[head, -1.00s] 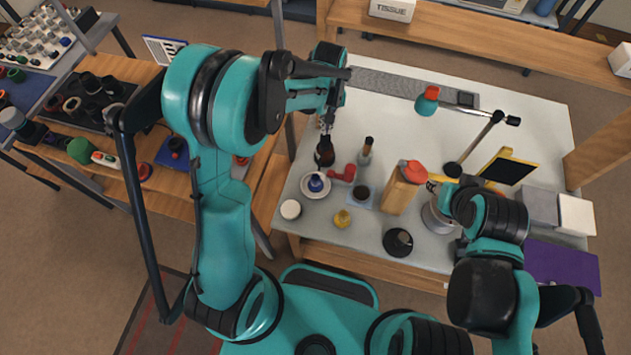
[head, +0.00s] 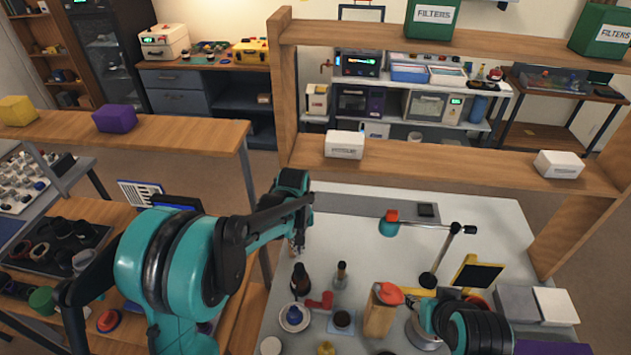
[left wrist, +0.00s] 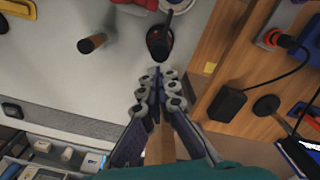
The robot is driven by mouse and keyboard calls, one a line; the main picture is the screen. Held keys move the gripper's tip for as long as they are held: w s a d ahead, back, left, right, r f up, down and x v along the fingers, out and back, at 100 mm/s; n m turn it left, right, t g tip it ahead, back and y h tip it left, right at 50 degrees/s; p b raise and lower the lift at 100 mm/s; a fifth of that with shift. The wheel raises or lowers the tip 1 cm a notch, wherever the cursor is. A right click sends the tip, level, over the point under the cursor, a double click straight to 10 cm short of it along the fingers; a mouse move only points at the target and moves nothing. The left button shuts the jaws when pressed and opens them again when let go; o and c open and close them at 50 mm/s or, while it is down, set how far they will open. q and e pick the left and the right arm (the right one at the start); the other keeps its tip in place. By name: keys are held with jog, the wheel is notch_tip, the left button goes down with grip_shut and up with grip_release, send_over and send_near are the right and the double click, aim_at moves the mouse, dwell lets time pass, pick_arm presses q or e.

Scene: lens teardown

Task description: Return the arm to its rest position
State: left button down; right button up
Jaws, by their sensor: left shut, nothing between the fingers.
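My left arm comes in from the left in the head view. Its gripper (head: 297,247) points down near the table's left edge, above and behind a dark brown bottle (head: 300,282). In the left wrist view, the left gripper's fingers (left wrist: 158,86) are together with nothing between them, and the bottle (left wrist: 160,44) stands just beyond the tips, seemingly apart from them. My right arm (head: 475,325) is at the lower right of the head view, by a metal pot (head: 422,338). Its fingers are too hidden to judge.
A wooden shelf (head: 450,172) spans the back. The table's back middle is fairly clear.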

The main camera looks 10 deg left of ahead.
pick_arm(q)
jog(key=s+a+r+m+t+b, duration=0.3)
jog(key=s+r+b, duration=0.2)
jog(key=s, duration=0.4)
jog(key=s+a+f+m+t+b, duration=0.1)
jog(key=s+f+m+t+b, duration=0.1)
jog(key=s, duration=0.7)
jog(key=shift+s+a+f+m+t+b, duration=0.2)
jog(key=shift+s+a+m+t+b, duration=0.25)
jog(key=shift+t+b, duration=0.65)
jog(key=shift+w, duration=0.1)
dwell(0.8)
